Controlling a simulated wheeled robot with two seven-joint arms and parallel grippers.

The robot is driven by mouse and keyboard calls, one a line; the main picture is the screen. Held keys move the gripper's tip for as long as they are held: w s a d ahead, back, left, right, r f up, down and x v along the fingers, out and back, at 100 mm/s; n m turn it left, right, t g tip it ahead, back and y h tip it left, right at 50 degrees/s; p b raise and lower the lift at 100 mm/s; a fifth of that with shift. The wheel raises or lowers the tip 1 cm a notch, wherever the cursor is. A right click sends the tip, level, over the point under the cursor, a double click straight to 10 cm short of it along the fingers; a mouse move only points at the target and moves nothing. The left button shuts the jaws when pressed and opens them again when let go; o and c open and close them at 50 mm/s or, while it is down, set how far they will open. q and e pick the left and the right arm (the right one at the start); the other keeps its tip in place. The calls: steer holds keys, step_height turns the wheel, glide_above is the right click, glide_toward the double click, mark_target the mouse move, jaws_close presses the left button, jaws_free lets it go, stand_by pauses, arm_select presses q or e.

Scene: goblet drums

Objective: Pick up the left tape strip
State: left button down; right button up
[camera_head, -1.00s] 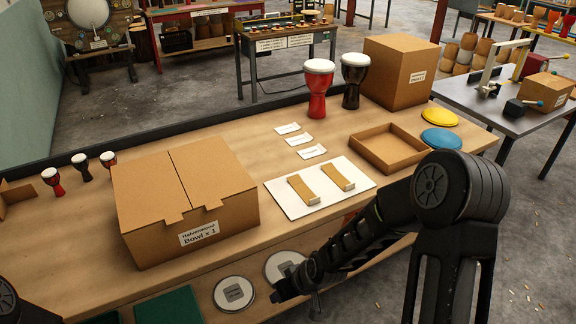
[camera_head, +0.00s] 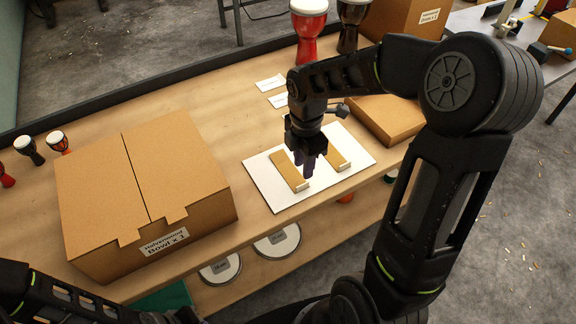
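Two tan tape strips with pale ends lie side by side on a white board (camera_head: 277,196). The left tape strip (camera_head: 286,172) is partly covered at its right edge by my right gripper. The right tape strip (camera_head: 338,154) lies just beyond the gripper. My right gripper (camera_head: 308,168) points down over the board at the left strip; its fingers overlap in this view, so their opening and any contact with the strip cannot be told. My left arm (camera_head: 40,295) enters at the bottom left; its gripper is not visible.
A large closed cardboard box (camera_head: 145,195) stands to the left. A shallow cardboard tray (camera_head: 388,120) lies to the right, partly behind my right arm. White cards (camera_head: 270,84), a red drum (camera_head: 308,30) and a dark drum (camera_head: 351,22) are behind. Small drums (camera_head: 28,149) stand at far left.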

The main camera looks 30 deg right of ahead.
mark_target(301, 185)
steer(key=shift+f, duration=0.15)
steer(key=shift+f, duration=1.15)
steer(key=shift+f, duration=0.15)
steer(key=f+p, duration=0.1)
steer(key=f, duration=0.4)
steer(key=shift+a, duration=0.2)
steer(key=shift+c, duration=0.4)
jaws_close()
